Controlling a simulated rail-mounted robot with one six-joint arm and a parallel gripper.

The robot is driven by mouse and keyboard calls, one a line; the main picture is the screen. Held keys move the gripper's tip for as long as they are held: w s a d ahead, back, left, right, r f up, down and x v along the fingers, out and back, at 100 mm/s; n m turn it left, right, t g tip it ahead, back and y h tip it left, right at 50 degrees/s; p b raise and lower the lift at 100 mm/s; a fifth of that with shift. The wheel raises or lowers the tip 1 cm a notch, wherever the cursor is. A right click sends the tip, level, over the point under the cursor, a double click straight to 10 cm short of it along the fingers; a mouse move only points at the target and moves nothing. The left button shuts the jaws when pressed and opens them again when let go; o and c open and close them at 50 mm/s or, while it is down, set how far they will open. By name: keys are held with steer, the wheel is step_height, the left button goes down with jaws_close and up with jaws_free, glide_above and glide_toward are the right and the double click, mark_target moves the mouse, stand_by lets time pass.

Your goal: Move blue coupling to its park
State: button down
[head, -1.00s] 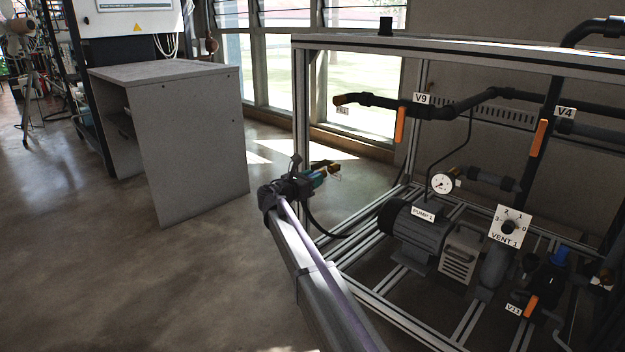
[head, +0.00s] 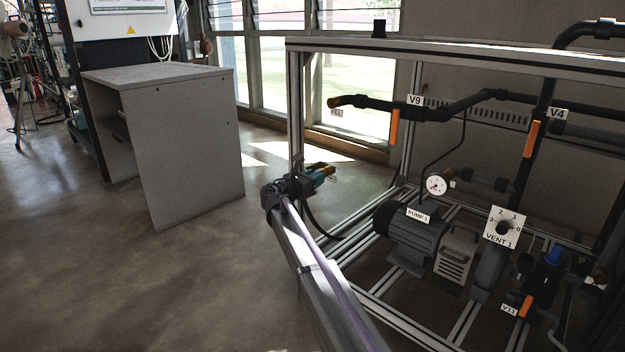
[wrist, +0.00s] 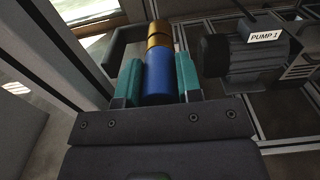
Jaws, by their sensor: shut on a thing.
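The blue coupling (wrist: 158,78), a blue cylinder with a brass end, lies between the two teal fingers of my gripper (wrist: 158,85) in the wrist view. The fingers are shut on its sides, and the brass end points away from the wrist. In the head view my gripper (head: 320,174) holds it near the left front post of the pump frame, with the brass tip to the right. The blue body is mostly hidden there by the fingers. I cannot tell which fitting is its park.
The pump frame (head: 296,120) has upright posts and rails close to my gripper. Inside are pump 1 (head: 410,232), the VENT 1 dial (head: 502,228) and a brass-ended pipe (head: 345,101) near V9. A grey cabinet (head: 190,150) stands left; open floor lies between.

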steer(key=c, duration=0.7)
jaws_free()
steer(key=shift+a, duration=0.1)
steer(key=v, duration=0.7)
steer(key=v, duration=1)
steer(key=shift+s+a, duration=0.25)
steer(key=shift+s, duration=0.05)
